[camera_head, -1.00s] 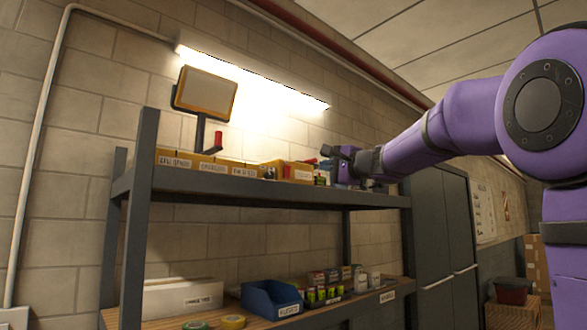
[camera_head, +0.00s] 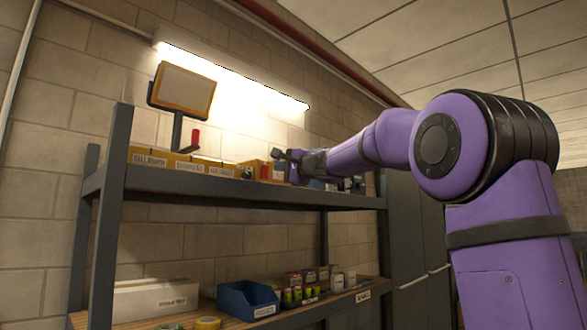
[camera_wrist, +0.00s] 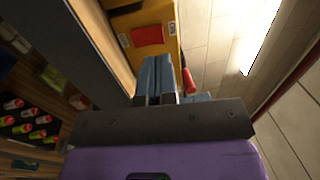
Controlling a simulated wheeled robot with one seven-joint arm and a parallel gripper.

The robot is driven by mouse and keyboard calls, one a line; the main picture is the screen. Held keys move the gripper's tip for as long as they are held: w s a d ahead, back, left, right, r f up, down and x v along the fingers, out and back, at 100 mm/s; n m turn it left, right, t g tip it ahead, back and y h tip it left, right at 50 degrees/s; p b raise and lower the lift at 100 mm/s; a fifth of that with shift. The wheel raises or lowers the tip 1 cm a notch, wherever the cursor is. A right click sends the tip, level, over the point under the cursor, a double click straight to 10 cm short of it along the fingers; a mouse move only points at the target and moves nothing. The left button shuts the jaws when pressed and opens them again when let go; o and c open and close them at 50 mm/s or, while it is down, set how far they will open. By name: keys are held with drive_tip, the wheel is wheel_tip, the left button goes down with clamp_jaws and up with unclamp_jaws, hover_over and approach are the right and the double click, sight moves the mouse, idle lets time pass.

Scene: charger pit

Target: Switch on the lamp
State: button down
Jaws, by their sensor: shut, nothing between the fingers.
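The lamp (camera_head: 182,88) stands on the top shelf at the left of the head view. It has an orange frame, a pale flat face that looks unlit, and a dark stand. A red upright piece (camera_head: 195,138) stands beside its stand; a red piece also shows in the wrist view (camera_wrist: 188,80), just right of the fingers. My gripper (camera_head: 278,156) is to the right of the lamp, at about the height of the shelf boxes, and apart from it. In the wrist view my gripper (camera_wrist: 156,60) has its fingers together, with nothing visible between them.
Yellow labelled boxes (camera_head: 188,167) line the top shelf (camera_head: 240,192) between the lamp and my gripper. A bright strip light (camera_head: 235,77) is on the wall above. The lower shelf holds a blue bin (camera_head: 246,299), a white box (camera_head: 155,301) and small containers.

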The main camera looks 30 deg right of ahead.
sight(266, 167)
drive_tip(key=shift+x, duration=2.35)
drive_tip(key=shift+w+r, duration=0.1)
drive_tip(key=shift+w, duration=0.05)
